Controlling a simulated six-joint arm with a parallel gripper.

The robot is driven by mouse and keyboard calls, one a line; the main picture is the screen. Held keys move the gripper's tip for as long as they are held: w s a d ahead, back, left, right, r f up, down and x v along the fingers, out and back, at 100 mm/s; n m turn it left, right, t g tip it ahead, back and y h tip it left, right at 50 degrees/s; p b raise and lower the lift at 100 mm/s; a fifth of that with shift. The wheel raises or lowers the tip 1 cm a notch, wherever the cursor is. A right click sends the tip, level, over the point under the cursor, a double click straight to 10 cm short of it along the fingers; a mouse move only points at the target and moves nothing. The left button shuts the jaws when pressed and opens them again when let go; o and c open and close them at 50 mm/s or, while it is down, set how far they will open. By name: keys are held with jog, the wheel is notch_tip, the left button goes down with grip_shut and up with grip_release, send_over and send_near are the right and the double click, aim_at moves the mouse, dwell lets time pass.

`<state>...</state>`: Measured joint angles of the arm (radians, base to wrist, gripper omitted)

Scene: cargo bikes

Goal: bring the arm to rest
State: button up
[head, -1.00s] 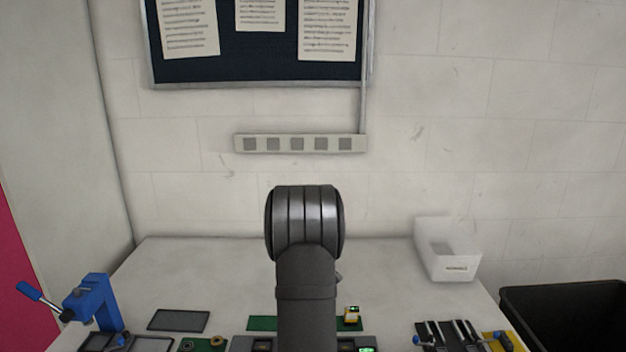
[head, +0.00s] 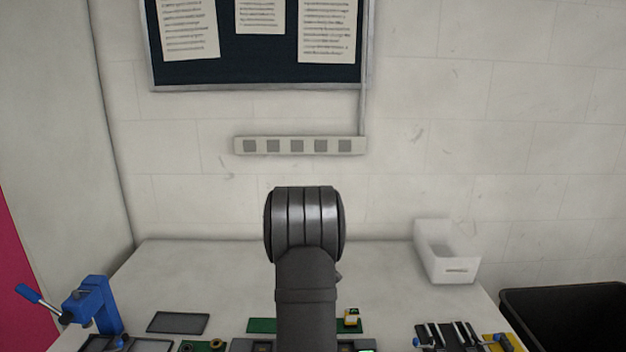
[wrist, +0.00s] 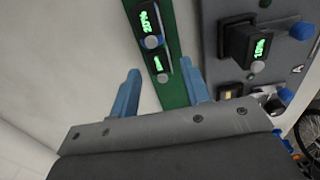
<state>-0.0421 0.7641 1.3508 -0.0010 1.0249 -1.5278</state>
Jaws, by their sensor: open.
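My gripper (wrist: 162,92) is in the wrist view, its two blue fingers apart with nothing between their tips. Beyond the fingers is a green strip (wrist: 172,82) that bears dark modules with lit green displays (wrist: 151,22). My own dark arm stands upright in the middle of the head view and hides part of the bench behind it. The gripper itself does not show in the head view.
A blue lever press (head: 95,300) stands at the bench's left. A white bin (head: 446,262) stands at the back right, and a black container (head: 565,300) is beyond the right edge. A grey panel (wrist: 290,60) is right of the fingers. The back of the bench (head: 210,275) is clear.

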notch_tip(320, 180, down, 3)
jog(key=shift+f, duration=0.1)
notch_tip(320, 180, up, 13)
notch_tip(320, 180, down, 12)
jog(key=shift+f, duration=0.25)
jog(key=shift+w+r, duration=0.1)
jog(key=shift+r, duration=0.2)
jog(key=r, duration=0.9)
jog(key=shift+s+a+r, duration=0.25)
jog(key=shift+s+a, duration=0.05)
jog(key=shift+a, duration=0.05)
jog(key=s+a+f, duration=0.2)
jog(key=s+a, duration=0.1)
jog(key=s+a+f, duration=0.2)
jog(key=s+a, duration=0.1)
jog(key=a, duration=0.1)
jog(key=s+a+f, duration=0.2)
jog(key=s+a, duration=0.1)
jog(key=shift+s+a+f, duration=0.15)
jog(key=shift+s+f, duration=0.1)
jog(key=shift+s, duration=0.1)
jog(key=shift+f, duration=0.6)
